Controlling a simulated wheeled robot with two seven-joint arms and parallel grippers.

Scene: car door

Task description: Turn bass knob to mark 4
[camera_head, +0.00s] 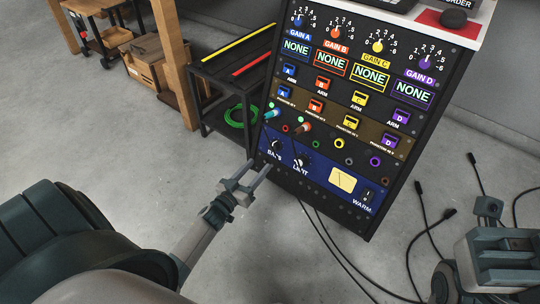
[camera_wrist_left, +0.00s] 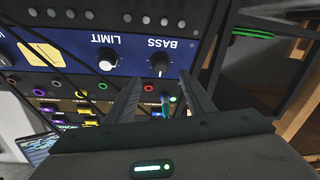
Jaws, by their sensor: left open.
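The bass knob (camera_head: 277,144) is a small black knob on the blue panel (camera_head: 315,177) at the bottom of the rack. In the left wrist view the panel appears upside down, and the bass knob (camera_wrist_left: 160,62) sits beside its BASS label. My left gripper (camera_head: 258,166) is open and empty at the panel's left part. In the left wrist view its fingertips (camera_wrist_left: 160,77) lie either side of the knob's line, with the knob just beyond them; I see no contact. The knob's scale marks are too small to read. Parts of my right arm show at lower right, its jaws unclear.
The limit knob (camera_head: 300,160) is close beside the bass knob. A yellow meter (camera_head: 342,181) is farther right. A dark shelf (camera_head: 215,85) stands left of the rack. Loose cables lie on the floor.

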